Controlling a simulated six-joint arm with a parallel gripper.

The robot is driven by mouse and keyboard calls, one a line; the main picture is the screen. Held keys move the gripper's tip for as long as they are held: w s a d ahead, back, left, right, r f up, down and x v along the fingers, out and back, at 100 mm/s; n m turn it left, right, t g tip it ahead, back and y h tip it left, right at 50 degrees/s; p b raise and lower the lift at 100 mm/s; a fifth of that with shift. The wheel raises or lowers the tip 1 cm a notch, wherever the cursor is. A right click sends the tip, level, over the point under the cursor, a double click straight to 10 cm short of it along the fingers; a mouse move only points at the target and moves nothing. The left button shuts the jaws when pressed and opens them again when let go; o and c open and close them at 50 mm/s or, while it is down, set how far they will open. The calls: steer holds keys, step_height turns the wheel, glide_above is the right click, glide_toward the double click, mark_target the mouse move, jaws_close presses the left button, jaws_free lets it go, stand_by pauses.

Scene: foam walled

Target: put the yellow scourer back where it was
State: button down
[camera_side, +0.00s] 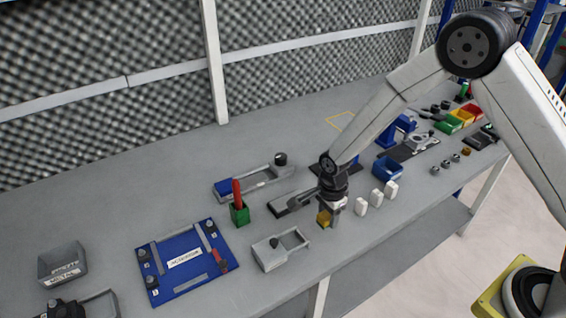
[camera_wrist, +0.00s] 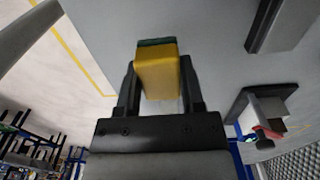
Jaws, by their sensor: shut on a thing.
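The yellow scourer (camera_wrist: 158,76) is a yellow block with a dark green layer along its far side. In the wrist view it sits between the two dark fingers of my gripper (camera_wrist: 158,88), which is shut on it. In the side view my gripper (camera_side: 328,212) points down near the front edge of the grey bench, with the yellow scourer (camera_side: 323,218) at its fingertips. I cannot tell whether the scourer touches the bench top.
Several white blocks (camera_side: 376,197) stand just right of my gripper. A grey fixture (camera_side: 280,250) lies to its left, with a green holder (camera_side: 239,213) behind. A blue bin (camera_side: 387,168) is behind to the right. A blue board (camera_side: 186,262) lies farther left.

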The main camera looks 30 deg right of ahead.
mark_target(325, 224)
steer(key=shift+f, duration=0.1)
steer(key=shift+w+f, duration=0.2)
steer(key=shift+f, duration=1.55)
steer(key=shift+f, duration=0.2)
steer(key=shift+c, duration=1)
jaws_free()
steer(key=shift+r, duration=0.2)
steer(key=shift+r, duration=6.05)
